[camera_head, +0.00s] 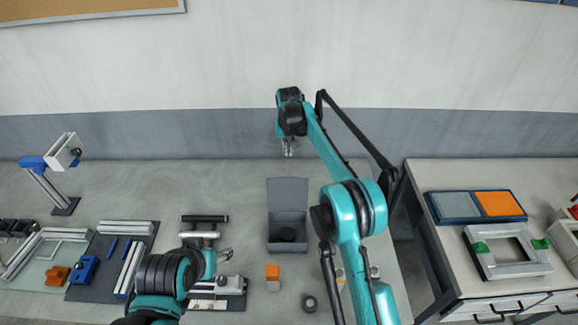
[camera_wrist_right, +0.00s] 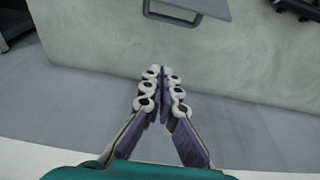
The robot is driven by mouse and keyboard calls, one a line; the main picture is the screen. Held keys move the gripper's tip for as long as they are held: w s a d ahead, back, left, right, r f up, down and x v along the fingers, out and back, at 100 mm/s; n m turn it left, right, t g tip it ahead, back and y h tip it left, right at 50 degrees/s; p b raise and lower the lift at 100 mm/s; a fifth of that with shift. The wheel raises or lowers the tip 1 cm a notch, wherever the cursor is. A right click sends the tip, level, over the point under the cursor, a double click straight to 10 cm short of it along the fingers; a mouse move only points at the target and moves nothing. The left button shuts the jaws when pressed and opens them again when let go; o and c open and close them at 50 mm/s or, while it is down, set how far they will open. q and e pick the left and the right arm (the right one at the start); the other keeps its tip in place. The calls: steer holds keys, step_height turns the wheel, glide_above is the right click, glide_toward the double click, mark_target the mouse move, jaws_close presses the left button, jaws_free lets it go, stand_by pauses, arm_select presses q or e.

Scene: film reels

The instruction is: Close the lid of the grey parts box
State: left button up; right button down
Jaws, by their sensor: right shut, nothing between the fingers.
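The grey parts box (camera_head: 287,243) stands on the middle of the table in the head view, with its lid (camera_head: 287,193) open and standing up at its back edge. A dark round thing (camera_head: 287,234) lies inside the box. My right gripper (camera_head: 289,152) is shut and empty, above the back of the table, beyond the lid. In the right wrist view the right gripper (camera_wrist_right: 162,72) has its fingertips together, and a grey edge (camera_wrist_right: 190,10), seemingly the lid, shows at the top. My left gripper (camera_head: 225,254) is low to the left of the box; its finger opening is too small to tell.
An orange-topped block (camera_head: 273,277) and a dark ring (camera_head: 309,303) lie in front of the box. A fixture with rollers (camera_head: 205,235) stands left of it. A second table (camera_head: 470,180) is at the right, past a gap.

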mark_target(288, 192)
step_height(288, 192, down, 10)
steer(key=s, duration=0.1)
steer(key=shift+s+r, duration=0.2)
steer(key=shift+s, duration=0.1)
stand_by(0.4)
steer(key=shift+s+a, duration=0.1)
steer(key=shift+a, duration=0.05)
